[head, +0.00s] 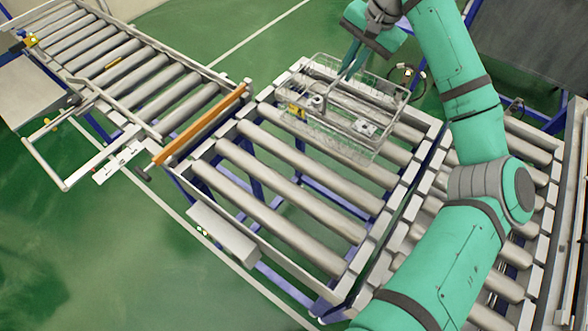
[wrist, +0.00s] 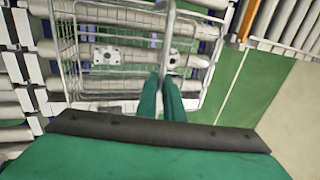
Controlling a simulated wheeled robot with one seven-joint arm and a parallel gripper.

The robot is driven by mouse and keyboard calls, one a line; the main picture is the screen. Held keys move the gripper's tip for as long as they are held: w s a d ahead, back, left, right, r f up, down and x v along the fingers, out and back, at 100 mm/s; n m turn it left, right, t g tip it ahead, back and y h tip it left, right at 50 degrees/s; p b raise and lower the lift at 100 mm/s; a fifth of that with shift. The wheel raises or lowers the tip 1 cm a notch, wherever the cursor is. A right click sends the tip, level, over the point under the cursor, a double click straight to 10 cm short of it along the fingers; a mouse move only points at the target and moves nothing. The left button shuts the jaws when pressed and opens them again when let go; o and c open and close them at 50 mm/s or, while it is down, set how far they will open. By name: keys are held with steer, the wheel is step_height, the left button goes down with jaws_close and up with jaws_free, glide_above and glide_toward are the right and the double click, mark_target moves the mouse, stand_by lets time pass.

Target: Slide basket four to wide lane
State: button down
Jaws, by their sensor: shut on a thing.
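A wire basket (head: 378,143) stands on the far part of the middle roller section in the head view. It holds a few small parts, among them a white block (head: 365,127) and a yellow piece (head: 296,111). My gripper (head: 350,72) reaches down at the basket's far side and is shut on its rim. In the wrist view the green fingers (wrist: 161,92) are close together at the wire wall of the basket (wrist: 68,55). No number is readable on the basket, and no lane label is readable.
The middle roller bed (head: 280,190) is clear in front of the basket. An orange bar (head: 200,124) lies across its left end, before a second roller lane (head: 130,75). More rollers (head: 525,190) run at right, partly behind my arm. A grey box (head: 222,232) sits on the near frame.

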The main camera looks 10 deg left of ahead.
steer(key=shift+w+d, duration=0.1)
steer(key=shift+w, duration=0.25)
steer(key=shift+w+d, duration=0.25)
steer(key=shift+w, duration=0.25)
stand_by(0.5)
steer(key=c, duration=1.8)
jaws_free()
steer(key=shift+r, duration=4)
